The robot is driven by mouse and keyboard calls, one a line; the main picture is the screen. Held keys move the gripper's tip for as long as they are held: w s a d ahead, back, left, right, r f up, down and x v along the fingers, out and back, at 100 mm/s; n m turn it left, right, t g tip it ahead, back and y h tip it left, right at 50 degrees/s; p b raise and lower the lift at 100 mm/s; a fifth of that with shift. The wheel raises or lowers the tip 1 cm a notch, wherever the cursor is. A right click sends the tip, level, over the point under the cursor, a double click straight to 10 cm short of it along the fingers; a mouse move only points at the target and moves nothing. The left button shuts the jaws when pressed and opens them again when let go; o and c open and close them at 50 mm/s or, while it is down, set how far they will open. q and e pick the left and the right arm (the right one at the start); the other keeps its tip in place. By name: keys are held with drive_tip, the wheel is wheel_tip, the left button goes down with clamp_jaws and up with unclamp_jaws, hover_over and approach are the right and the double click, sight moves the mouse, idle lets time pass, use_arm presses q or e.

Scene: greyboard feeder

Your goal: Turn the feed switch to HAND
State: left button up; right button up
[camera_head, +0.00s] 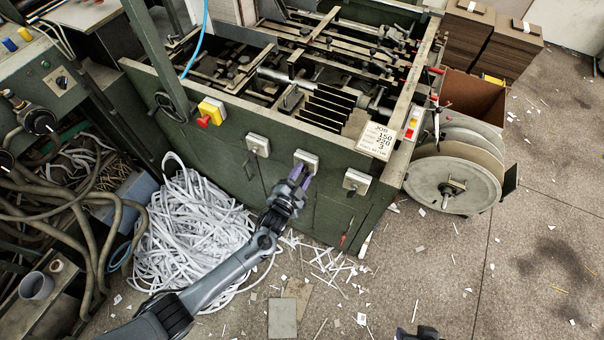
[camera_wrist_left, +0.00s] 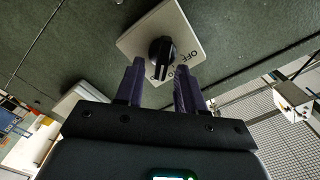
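My left gripper (camera_head: 299,177) reaches up to the middle one of three switches on the front of the green machine. That switch (camera_head: 307,158) is a pale plate, partly covered by my purple fingers. In the left wrist view the plate (camera_wrist_left: 183,28) carries a black knob (camera_wrist_left: 161,58) and the word OFF on its right; the other lettering is partly hidden. The left gripper (camera_wrist_left: 158,84) is open there, its fingers apart with the knob beyond and between their tips, not visibly gripped. A dark part of my right arm (camera_head: 417,333) shows at the bottom edge; its fingers cannot be made out.
Similar switches sit to the left (camera_head: 258,145) and right (camera_head: 356,182). A yellow plate with a red knob (camera_head: 211,112) is farther left. White strip waste (camera_head: 190,230) heaps below. A large reel (camera_head: 440,185) stands at the right. The floor there is mostly open.

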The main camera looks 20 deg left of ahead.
use_arm(q)
drive_tip(key=s+a+p, duration=0.1)
drive_tip(key=s, duration=0.9)
drive_tip(key=shift+s+a, duration=0.15)
drive_tip(key=shift+s, duration=0.2)
